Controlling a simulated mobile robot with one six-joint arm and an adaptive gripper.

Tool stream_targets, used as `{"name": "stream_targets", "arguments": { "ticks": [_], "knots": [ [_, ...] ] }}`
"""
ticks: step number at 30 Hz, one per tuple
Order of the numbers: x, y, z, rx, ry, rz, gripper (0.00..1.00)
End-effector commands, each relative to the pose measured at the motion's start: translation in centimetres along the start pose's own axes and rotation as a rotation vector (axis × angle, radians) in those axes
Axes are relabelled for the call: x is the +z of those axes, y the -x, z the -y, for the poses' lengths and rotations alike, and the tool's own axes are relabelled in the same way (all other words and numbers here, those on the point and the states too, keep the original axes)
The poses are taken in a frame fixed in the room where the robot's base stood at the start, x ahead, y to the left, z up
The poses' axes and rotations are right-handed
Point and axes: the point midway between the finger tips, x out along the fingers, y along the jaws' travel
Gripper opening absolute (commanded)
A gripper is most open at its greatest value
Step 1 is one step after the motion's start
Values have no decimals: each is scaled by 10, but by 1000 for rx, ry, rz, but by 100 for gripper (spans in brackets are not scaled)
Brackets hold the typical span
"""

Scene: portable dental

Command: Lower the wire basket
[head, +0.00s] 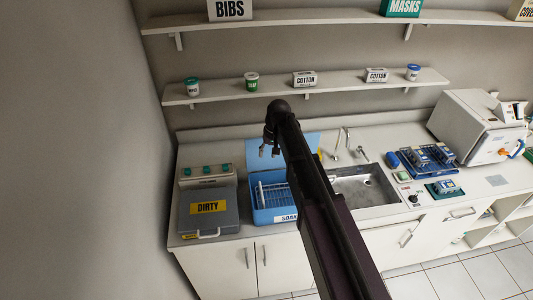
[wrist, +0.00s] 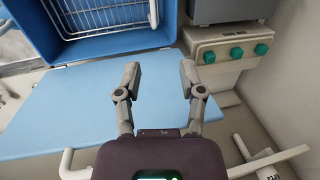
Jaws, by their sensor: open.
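The wire basket (head: 273,194) is a pale wire frame within the walls of the blue SOAK bin (head: 265,215) on the counter. My arm covers its right part in the head view. The basket's wires (wrist: 95,17) also show at the top left of the wrist view, inside the bin (wrist: 105,45). How deep it sits is unclear. The bin's light blue lid (wrist: 85,100) stands open at the back. My gripper (head: 268,150) is open and empty. In the wrist view the gripper (wrist: 160,68) is over the lid, apart from the basket.
A grey DIRTY box (head: 208,224) stands left of the bin, with a unit with green knobs (head: 207,171) behind. The sink (head: 365,190) is right. Above, a shelf (head: 345,86) holds small tubs and boxes. White bars (wrist: 270,161) cross the wrist view's lower part.

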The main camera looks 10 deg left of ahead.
Motion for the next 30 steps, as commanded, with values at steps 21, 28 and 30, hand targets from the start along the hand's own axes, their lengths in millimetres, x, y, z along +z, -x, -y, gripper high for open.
{"name": "stream_targets", "arguments": {
  "ticks": [21,28,30],
  "knots": [
    [36,-10,-43,29,-38,-8,51],
    [56,-22,-65,47,-59,-12,51],
    [63,-25,-72,52,-66,-13,51]
  ]
}}
